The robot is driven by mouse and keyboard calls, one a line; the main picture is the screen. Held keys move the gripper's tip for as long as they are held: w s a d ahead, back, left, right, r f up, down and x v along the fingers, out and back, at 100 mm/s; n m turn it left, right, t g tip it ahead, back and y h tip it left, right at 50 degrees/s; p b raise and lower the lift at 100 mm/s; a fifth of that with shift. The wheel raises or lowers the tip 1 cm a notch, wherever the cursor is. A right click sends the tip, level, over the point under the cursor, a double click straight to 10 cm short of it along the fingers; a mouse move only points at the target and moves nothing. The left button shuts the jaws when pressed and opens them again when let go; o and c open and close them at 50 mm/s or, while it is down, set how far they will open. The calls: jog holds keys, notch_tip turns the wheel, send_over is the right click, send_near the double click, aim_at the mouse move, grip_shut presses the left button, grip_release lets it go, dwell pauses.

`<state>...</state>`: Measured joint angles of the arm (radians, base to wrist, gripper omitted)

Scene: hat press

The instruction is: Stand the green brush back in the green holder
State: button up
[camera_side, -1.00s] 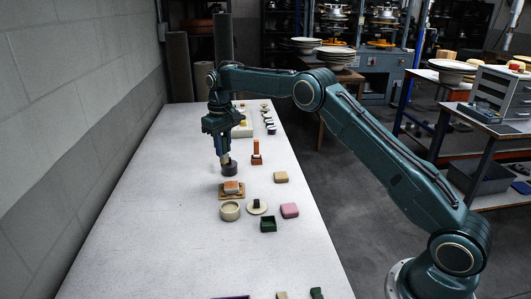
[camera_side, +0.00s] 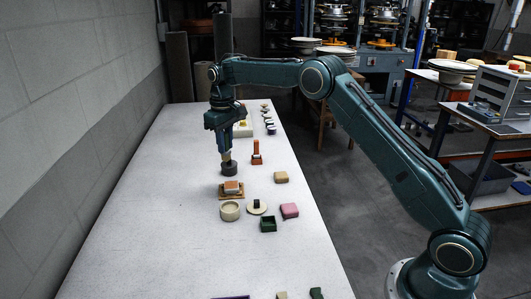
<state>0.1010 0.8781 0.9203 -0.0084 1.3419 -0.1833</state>
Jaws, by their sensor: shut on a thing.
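A small dark green open square box (camera_side: 268,225), which may be the green holder, sits on the table and looks empty. A green block-like thing (camera_side: 316,293) is cut off by the bottom edge; I cannot tell whether it is the green brush. My gripper (camera_side: 226,154) points down over the middle of the table, left of an upright orange piece. It is shut on the tan top of a dark round piece (camera_side: 229,169). That piece is at or just above the table; I cannot tell whether it touches.
A wall borders the left. The front left table (camera_side: 140,245) is clear.

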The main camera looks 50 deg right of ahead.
jog(key=s+a+r+n, duration=0.35)
jog(key=s+r, duration=0.25)
jog(key=s, duration=0.3)
notch_tip(320, 180, up, 2)
jog(key=n, duration=0.5)
send_over(269, 223)
notch_tip(269, 223, down, 16)
jog(key=shift+s+a+r, duration=0.15)
jog(key=shift+s+a, duration=0.1)
jog(key=shift+a, duration=0.2)
jog(key=shift+m, duration=0.25)
jog(key=shift+f, duration=2.1)
jog(key=shift+f, duration=0.2)
jog(key=o, duration=0.9)
jog(key=shift+r, duration=0.15)
